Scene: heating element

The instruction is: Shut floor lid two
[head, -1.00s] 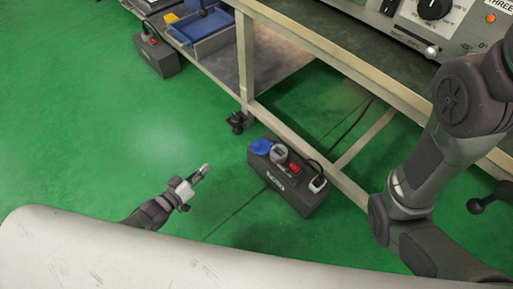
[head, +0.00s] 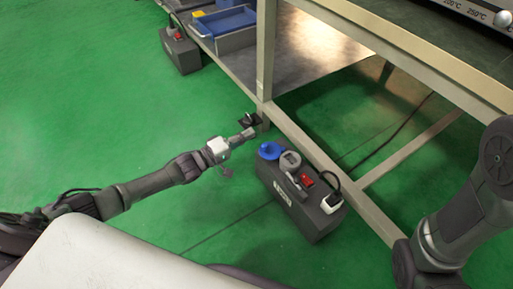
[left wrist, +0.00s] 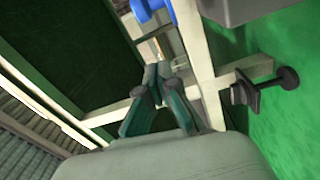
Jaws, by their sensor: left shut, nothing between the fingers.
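A dark grey floor socket box (head: 318,222) stands on the green floor beside the bench leg. On its top are a blue round lid (head: 269,150), a grey round socket part (head: 290,160), a red switch (head: 307,182) and a white plug (head: 332,203) with a black cable. The blue lid looks raised; its exact angle is unclear. The label on the box is too small to read. My left gripper (head: 248,133) is shut and empty, just left of and beyond the blue lid, apart from it. Its shut fingers also show in the left wrist view (left wrist: 158,78). My right gripper is out of view.
The bench leg (head: 266,50) and lower rail (head: 325,168) stand close behind the box. A second socket box (head: 181,52) and a blue tray (head: 222,24) are at the back left. The green floor at left is clear.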

